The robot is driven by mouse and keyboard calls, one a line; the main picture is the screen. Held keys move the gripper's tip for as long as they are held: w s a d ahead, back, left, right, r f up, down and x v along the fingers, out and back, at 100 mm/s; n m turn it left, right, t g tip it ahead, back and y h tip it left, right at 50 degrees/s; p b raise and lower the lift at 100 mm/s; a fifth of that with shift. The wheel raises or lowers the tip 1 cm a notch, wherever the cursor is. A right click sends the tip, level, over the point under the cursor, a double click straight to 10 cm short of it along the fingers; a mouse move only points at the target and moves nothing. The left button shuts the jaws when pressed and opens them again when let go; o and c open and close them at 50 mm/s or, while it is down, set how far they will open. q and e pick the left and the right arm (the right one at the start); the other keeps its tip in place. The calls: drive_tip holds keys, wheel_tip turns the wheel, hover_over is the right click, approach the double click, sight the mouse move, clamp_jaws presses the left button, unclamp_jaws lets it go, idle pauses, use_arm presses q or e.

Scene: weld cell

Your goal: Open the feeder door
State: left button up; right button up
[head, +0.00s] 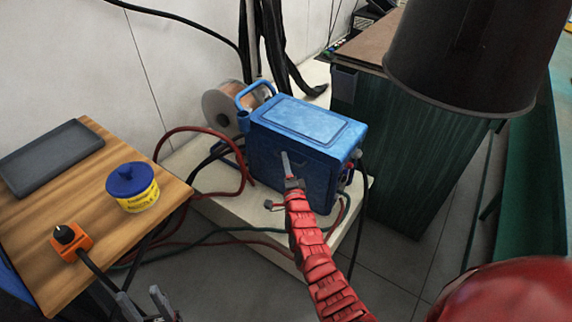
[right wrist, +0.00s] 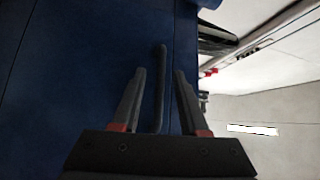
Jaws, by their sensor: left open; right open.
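The blue wire feeder (head: 303,122) stands on a pale bench, its side door (head: 262,158) facing me and appearing closed. In the right wrist view the dark blue door (right wrist: 85,70) fills the left part, with a dark bar handle (right wrist: 161,60) on it. My right gripper (right wrist: 159,74) is open, with its fingers on either side of the handle and a gap visible to each. In the head view my right gripper (head: 288,164) is at the door, partly hidden by its red arm. My left gripper (head: 146,303) is open and empty at the bottom left, near the wooden table.
A wire spool (head: 222,105) sits behind the feeder. Red, black and green cables run around the bench (head: 220,205).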

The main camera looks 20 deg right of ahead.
clamp_jaws()
idle(1.4)
